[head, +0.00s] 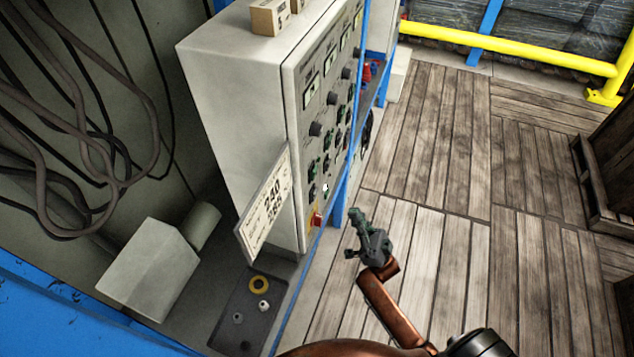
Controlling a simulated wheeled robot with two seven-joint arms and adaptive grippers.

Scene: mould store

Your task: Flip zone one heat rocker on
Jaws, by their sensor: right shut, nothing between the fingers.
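A pale grey control cabinet (240,100) stands on a blue-framed bench, its front panel turned to the right and seen at a steep slant. The panel carries rows of displays, black knobs (315,129) and small dark rockers with green on them (312,168). The labels are too small to read, so I cannot tell which rocker is zone one heat or how it is set. My right gripper (355,214) is shut and empty, in front of the panel's lower end and apart from it. My left gripper is not in view.
A printed card (264,208) leans at the cabinet's near corner. Small boxes (268,17) sit on top of the cabinet.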

